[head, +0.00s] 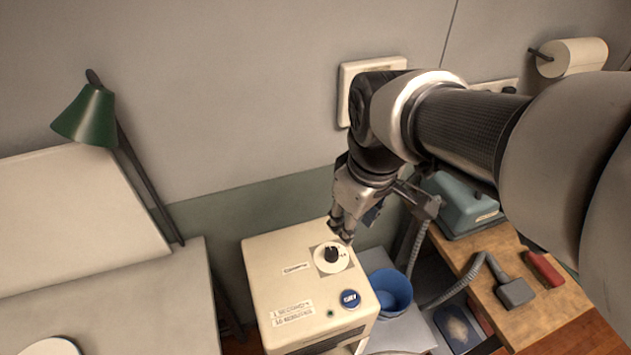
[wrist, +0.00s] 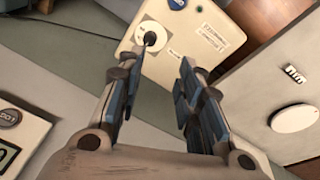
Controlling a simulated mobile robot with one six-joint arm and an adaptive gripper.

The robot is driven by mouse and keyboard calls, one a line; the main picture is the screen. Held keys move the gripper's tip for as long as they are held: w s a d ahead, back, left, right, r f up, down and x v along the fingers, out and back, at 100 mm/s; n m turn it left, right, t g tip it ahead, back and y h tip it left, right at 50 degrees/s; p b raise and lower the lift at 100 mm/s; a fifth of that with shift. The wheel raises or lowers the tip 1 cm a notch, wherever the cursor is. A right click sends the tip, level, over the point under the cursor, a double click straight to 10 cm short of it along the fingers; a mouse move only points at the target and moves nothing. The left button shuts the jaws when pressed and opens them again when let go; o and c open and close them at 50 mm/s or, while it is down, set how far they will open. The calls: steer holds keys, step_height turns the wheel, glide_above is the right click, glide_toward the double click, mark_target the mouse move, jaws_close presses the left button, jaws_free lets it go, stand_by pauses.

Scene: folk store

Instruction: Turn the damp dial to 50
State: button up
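A cream box (head: 262,262) stands below the wall. On its top is a round white dial (head: 322,264) with a black knob (head: 331,254); the small label beside it is not clearly legible, so I cannot confirm it reads damp, nor read its setting. My gripper (head: 342,228) is just above and behind the dial, pointing down. In the wrist view my gripper (wrist: 155,72) is open, its two fingers apart with nothing between them. The black knob (wrist: 150,38) appears just beyond the left fingertip, seemingly apart from it. The dial's white face (wrist: 158,48) also shows there.
A blue button (head: 350,299) and printed label (head: 292,313) are on the box top. A blue bucket (head: 390,291) stands right of it. A wall panel (head: 345,80) is partly hidden behind my arm. A green lamp (head: 88,115) and grey table (head: 150,310) are left.

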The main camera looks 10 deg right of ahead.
steer(key=shift+o, duration=1.4)
steer(key=w+n, duration=0.1)
steer(key=w+f+n+p, duration=0.1)
steer(key=w, duration=0.1)
steer(key=w+f+n+g, duration=0.1)
steer(key=w, duration=0.1)
steer(key=shift+o, duration=0.3)
steer(key=w+f+n+g+p, duration=0.1)
steer(key=w+f+n, duration=0.2)
steer(key=w+f, duration=0.2)
steer(key=shift+w+d+f+n+g+p, duration=0.2)
steer(key=shift+n+g+p, duration=0.1)
steer(key=shift+g+p, duration=0.1)
steer(key=b, duration=0.5)
glide_toward(332, 251)
steer(key=f, duration=0.9)
steer(key=shift+s+f, duration=0.1)
steer(key=shift+s, duration=0.15)
steer(key=shift+c, duration=0.5)
steer(key=c, duration=1)
